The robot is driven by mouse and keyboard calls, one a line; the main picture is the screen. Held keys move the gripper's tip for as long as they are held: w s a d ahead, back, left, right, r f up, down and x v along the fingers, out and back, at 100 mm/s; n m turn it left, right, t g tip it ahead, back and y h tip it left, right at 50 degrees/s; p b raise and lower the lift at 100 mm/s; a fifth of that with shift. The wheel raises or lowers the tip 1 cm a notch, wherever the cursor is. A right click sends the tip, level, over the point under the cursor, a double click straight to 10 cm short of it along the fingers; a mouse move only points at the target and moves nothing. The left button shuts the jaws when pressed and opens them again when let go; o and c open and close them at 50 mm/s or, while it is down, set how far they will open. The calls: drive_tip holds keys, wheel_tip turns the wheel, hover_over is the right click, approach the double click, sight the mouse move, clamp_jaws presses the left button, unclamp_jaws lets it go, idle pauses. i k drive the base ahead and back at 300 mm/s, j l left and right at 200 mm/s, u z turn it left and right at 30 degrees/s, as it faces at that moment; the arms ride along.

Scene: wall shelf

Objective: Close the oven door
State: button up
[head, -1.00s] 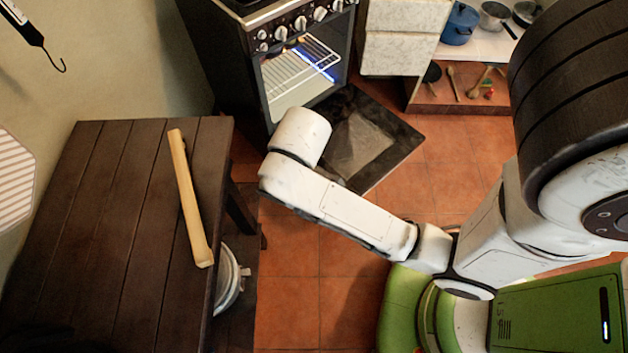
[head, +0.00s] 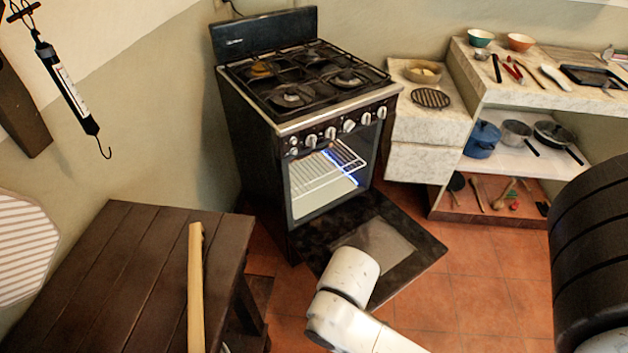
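The oven (head: 262,130) is a black stove with burners on top and a row of knobs along its front. Its door (head: 412,238) is open, folded down low in front of the cavity, a dark panel with a pale glass window. A wire rack (head: 322,178) shows inside the lit cavity. My white arm reaches up from the bottom of the head view, and its upper end overlaps the near left part of the door. I cannot tell whether it touches the door. My gripper cannot be made out in this view.
A dark wooden table (head: 120,270) stands at the left with a wooden rolling pin-like stick (head: 196,290) on it. A stone counter (head: 425,120) and shelves with a blue pot (head: 482,140) stand right of the oven. Tiled floor (head: 480,290) is clear right of the door.

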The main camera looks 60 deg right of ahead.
sight(370, 222)
drive_tip(key=k+l, duration=0.15)
drive_tip(key=l, duration=0.2)
drive_tip(key=k+l+z, duration=0.1)
drive_tip(key=l, duration=0.3)
drive_tip(key=k+l, duration=0.2)
drive_tip(key=l, duration=0.15)
drive_tip(key=k+l+z, duration=0.1)
drive_tip(key=l, duration=0.3)
drive_tip(key=k+l+z, duration=0.1)
drive_tip(key=l, duration=0.3)
drive_tip(key=k+l, duration=0.15)
drive_tip(key=l, duration=0.2)
drive_tip(key=k+l+z, duration=0.1)
drive_tip(key=l, duration=0.3)
